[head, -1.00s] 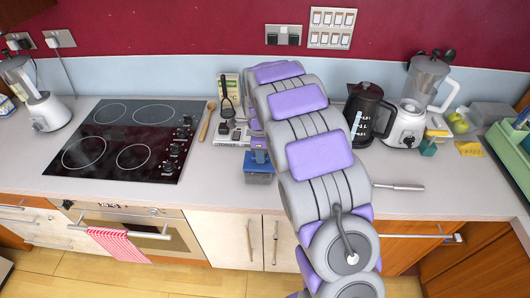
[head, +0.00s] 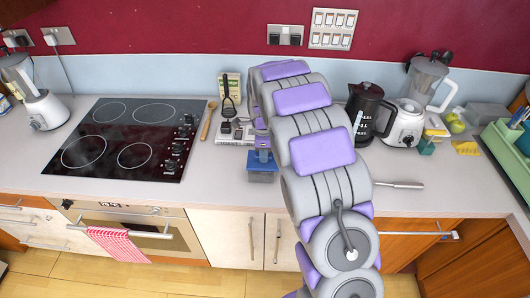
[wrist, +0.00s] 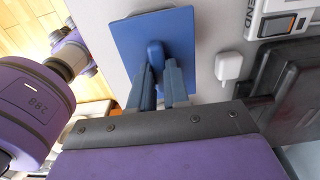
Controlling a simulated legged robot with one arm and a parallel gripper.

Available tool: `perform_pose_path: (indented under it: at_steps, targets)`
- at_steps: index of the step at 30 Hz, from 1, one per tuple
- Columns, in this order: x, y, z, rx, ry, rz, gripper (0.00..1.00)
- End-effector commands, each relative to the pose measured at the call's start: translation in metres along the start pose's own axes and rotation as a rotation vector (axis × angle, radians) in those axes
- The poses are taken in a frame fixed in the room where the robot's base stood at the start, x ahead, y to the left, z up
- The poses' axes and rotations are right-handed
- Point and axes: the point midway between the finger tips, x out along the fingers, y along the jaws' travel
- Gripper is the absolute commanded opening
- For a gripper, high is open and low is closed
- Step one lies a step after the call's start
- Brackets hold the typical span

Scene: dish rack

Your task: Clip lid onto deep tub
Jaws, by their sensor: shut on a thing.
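The square blue lid (wrist: 181,28) shows in the wrist view with a raised knob in its middle. My gripper (wrist: 158,70) is shut on that knob from above. The lid (head: 262,160) appears level at the tub's top. I cannot tell whether it is pressed down all round.
A black hob (head: 130,140) lies to the left, with a wooden spoon (head: 207,121) beside it. A dark kettle (head: 371,110) and a blender (head: 412,110) stand at the right. A metal-handled utensil (head: 402,184) lies near the front edge. The counter between hob and tub is clear.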

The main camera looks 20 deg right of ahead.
Motion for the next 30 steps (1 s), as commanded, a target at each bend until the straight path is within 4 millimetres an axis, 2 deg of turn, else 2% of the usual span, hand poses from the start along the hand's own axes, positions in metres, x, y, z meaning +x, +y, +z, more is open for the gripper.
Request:
perform_pose_path:
  at_steps: [6, 19, 30]
  targets:
    - [0.001, -0.001, -0.003, 0.001, -0.007, 0.003, 0.0]
    - [0.003, 0.006, 0.02, -0.002, 0.005, -0.002, 0.0]
    - [0.004, 0.005, 0.015, -0.001, -0.006, 0.001, 0.0]
